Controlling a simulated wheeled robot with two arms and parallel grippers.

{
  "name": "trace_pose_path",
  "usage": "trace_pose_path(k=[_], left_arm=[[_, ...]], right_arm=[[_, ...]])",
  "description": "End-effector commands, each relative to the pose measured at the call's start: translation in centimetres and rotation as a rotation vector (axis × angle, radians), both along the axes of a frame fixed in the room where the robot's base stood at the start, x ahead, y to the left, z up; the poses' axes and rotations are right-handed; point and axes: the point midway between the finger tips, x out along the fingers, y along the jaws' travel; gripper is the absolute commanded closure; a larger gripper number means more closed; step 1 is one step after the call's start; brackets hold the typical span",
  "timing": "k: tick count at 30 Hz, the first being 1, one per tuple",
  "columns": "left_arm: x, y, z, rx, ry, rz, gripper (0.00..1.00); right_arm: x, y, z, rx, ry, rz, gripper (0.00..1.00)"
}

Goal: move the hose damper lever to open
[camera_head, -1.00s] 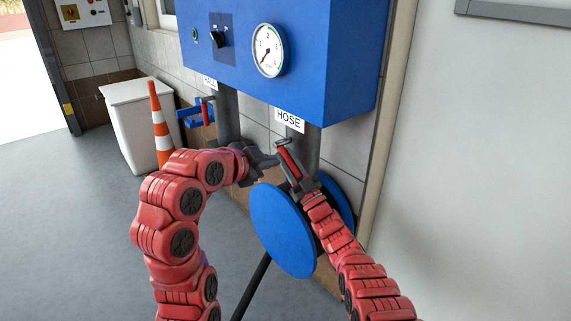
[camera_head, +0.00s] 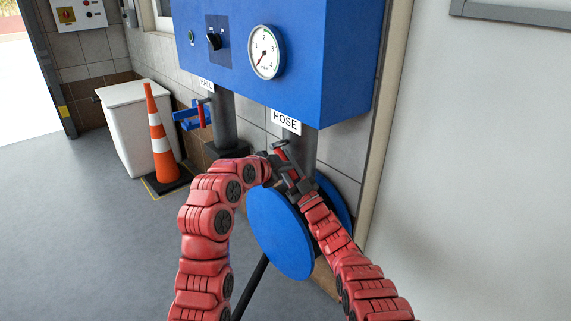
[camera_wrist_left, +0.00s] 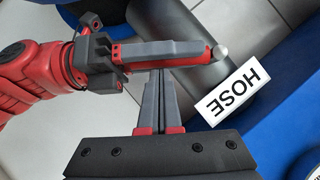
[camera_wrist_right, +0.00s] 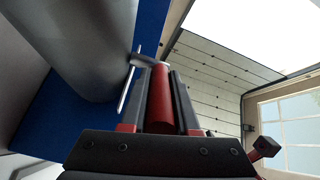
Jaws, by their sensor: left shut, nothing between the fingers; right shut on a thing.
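The hose damper lever has a red handle (camera_wrist_right: 160,100) on a metal arm beside the grey hose pipe (camera_head: 303,150), under the HOSE label (camera_head: 286,122). My right gripper (camera_wrist_right: 160,80) is shut on the handle, with one finger along each side. In the left wrist view my right gripper (camera_wrist_left: 165,52) lies across the picture, and a silver tip shows past its fingers. My left gripper (camera_wrist_left: 161,75) is shut and empty, its fingertips right beside my right gripper's fingers. I cannot tell whether they touch. In the head view the two grippers partly hide the lever.
A blue cabinet (camera_head: 325,60) with a gauge (camera_head: 265,50) hangs above. A large blue disc (camera_head: 278,235) stands below the grippers. A second red-handled lever (camera_head: 202,114) sits on the other pipe at left. A traffic cone (camera_head: 160,140) and white bin (camera_head: 122,125) stand farther left; open floor lies in front.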

Motion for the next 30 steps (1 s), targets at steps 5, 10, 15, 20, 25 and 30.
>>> trace_pose_path(k=[5, 10, 15, 20, 25, 30], left_arm=[[0.0, 0.0, 0.0, 0.000, 0.000, 0.000, 1.00], [0.1, 0.1, -0.3, 0.000, 0.000, 0.000, 1.00], [0.7, 0.3, -1.3, 0.001, 0.001, 0.002, 1.00], [0.7, 0.4, -1.4, 0.002, 0.003, 0.005, 1.00], [0.7, 0.3, -1.4, 0.003, 0.003, 0.003, 1.00], [0.6, 0.2, -1.2, 0.000, 0.001, 0.001, 1.00]], right_arm=[[0.0, 0.1, -0.3, -0.002, 0.005, 0.000, 1.00], [0.0, 0.1, -0.3, -0.002, 0.005, 0.000, 1.00], [0.0, 0.1, -0.2, -0.001, 0.002, 0.002, 1.00], [-0.1, 0.2, -0.1, 0.000, -0.003, 0.004, 1.00], [-0.1, 0.2, 0.0, 0.000, -0.003, 0.004, 0.43], [-0.1, 0.1, 0.0, -0.001, -0.001, 0.002, 0.41]])
